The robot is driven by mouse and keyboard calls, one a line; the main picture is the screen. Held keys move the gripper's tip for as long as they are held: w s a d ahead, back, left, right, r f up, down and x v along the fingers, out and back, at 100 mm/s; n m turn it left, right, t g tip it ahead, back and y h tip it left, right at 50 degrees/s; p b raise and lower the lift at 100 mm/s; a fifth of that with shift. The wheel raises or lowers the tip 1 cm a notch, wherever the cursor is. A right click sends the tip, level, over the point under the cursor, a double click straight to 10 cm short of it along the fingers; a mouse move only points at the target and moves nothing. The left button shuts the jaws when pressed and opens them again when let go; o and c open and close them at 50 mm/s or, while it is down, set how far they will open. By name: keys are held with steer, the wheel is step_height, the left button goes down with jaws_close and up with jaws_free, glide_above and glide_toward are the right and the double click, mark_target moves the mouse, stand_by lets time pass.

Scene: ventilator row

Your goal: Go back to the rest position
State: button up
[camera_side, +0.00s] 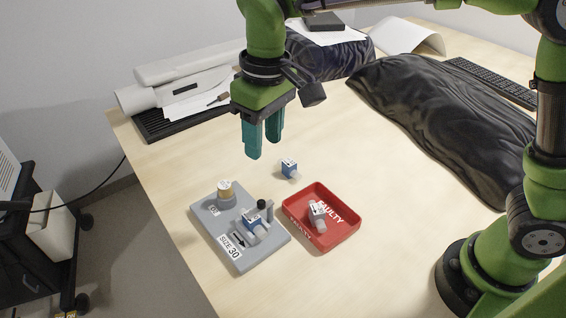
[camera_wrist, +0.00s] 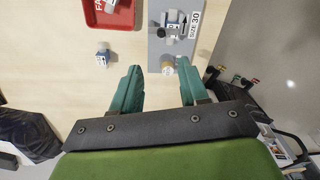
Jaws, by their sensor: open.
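My gripper (camera_side: 264,147) has teal fingers and hangs above the table, behind the grey fixture and clear of every object. In the wrist view my gripper (camera_wrist: 160,88) shows its two fingers apart with nothing between them. The grey fixture plate (camera_side: 215,217) is marked "SIZE 30" and carries a blue-and-white block (camera_side: 251,221) in its holder and a tan round piece (camera_side: 226,190). Part of the plate also shows in the wrist view (camera_wrist: 157,50).
A red tray (camera_side: 345,228) marked "FAULTY" holds a whitish-grey block (camera_side: 317,213). A loose blue-and-white block (camera_side: 289,168) stands on the table (camera_side: 330,140). A dark covered mound (camera_side: 440,115) lies at right; paper rolls (camera_side: 190,80) and a keyboard (camera_side: 500,85) lie farther back.

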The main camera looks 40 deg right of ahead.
steer(key=s+d+m+t, duration=0.3)
steer(key=s+d, duration=0.3)
steer(key=d, duration=0.4)
steer(key=s+d+r+m+t+y, duration=0.1)
steer(key=s+d+m+t, duration=0.2)
steer(key=s+d, duration=0.4)
steer(key=d+m, duration=0.1)
steer(key=d, duration=0.2)
steer(key=shift+d+r+t+y, duration=0.15)
steer(key=shift+d+t+y, duration=0.15)
steer(key=shift+t, duration=0.1)
steer(key=shift+s, duration=0.1)
